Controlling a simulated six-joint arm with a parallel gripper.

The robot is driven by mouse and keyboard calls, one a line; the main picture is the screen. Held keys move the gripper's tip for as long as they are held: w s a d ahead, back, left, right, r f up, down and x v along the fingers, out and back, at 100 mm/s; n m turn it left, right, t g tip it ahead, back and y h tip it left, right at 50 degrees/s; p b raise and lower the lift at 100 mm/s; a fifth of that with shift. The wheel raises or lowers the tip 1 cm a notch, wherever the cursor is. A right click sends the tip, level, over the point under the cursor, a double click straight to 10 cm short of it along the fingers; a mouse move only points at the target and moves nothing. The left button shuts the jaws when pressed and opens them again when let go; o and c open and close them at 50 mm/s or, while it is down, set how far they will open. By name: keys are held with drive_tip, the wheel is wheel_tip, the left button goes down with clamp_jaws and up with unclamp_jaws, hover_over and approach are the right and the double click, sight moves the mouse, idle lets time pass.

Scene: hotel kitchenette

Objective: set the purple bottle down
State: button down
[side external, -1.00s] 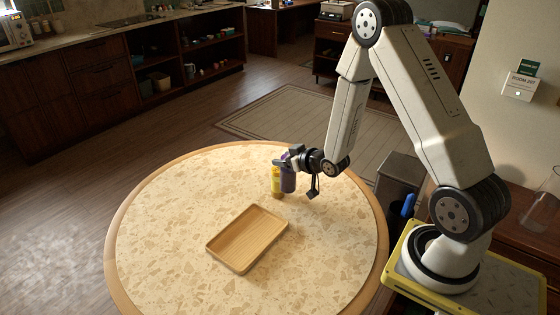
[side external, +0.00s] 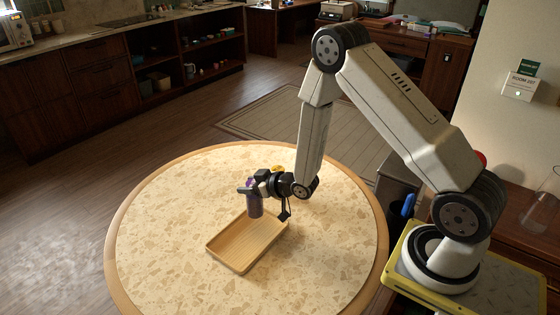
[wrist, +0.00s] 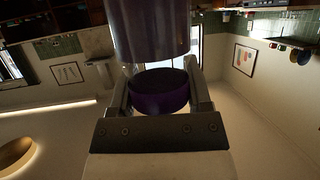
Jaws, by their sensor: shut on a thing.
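The purple bottle (side external: 255,208) is upright in the jaws of my gripper (side external: 251,190), which are shut on it. In the side view its lower end overlaps the far part of the wooden tray (side external: 226,256); I cannot tell whether it touches the tray. In the wrist view the purple bottle (wrist: 150,32) fills the top middle, with its narrower part between the two fingers of my gripper (wrist: 160,95). The tray looks empty otherwise.
A yellow bottle (side external: 278,169) stands behind my gripper, mostly hidden by it. The round table (side external: 165,230) is bare to the left of the tray, in front of it and to its right.

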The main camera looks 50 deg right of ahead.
sight(251, 202)
drive_tip(key=shift+f, duration=1.5)
drive_tip(key=shift+f, duration=1.8)
drive_tip(key=shift+f, duration=0.1)
unclamp_jaws()
drive_tip(key=shift+v, duration=6.1)
drive_tip(key=shift+w, duration=0.1)
